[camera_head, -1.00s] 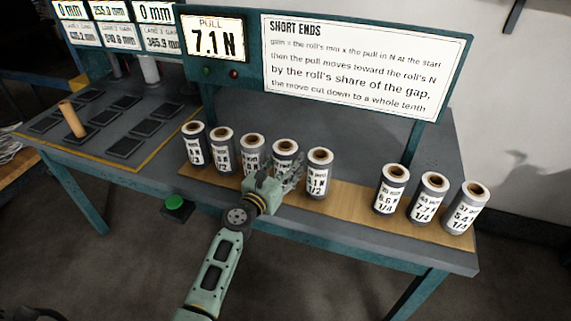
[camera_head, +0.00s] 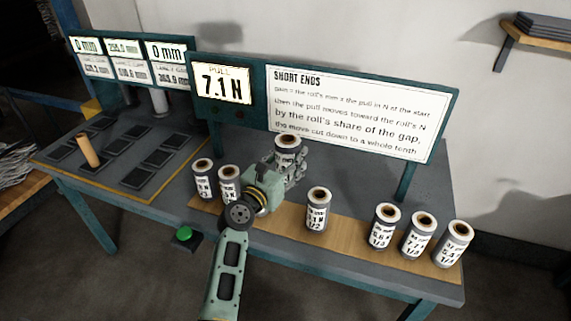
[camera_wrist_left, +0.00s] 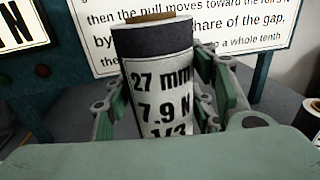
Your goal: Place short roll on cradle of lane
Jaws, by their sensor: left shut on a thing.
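My left gripper (camera_head: 287,165) is shut on a short grey roll (camera_head: 288,142) with a white label and brown core, held upright above the wooden strip. In the left wrist view, this held roll (camera_wrist_left: 158,75) stands between the fingers, its label reading 27 mm, 7.9 N, 1/3. The lane area (camera_head: 155,180) at the left has several dark square pads (camera_head: 137,177); which is a cradle I cannot tell. A tan cylinder (camera_head: 88,151) stands tilted among them. My right gripper is not in view.
More rolls stand on the wooden strip (camera_head: 275,228): two left (camera_head: 203,178), one middle (camera_head: 318,208), three right (camera_head: 421,235). My gripper may hide another. A sign (camera_head: 355,112) and a PULL display (camera_head: 221,83) reading 7.1 N stand behind. A green button (camera_head: 184,234) is at the front edge.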

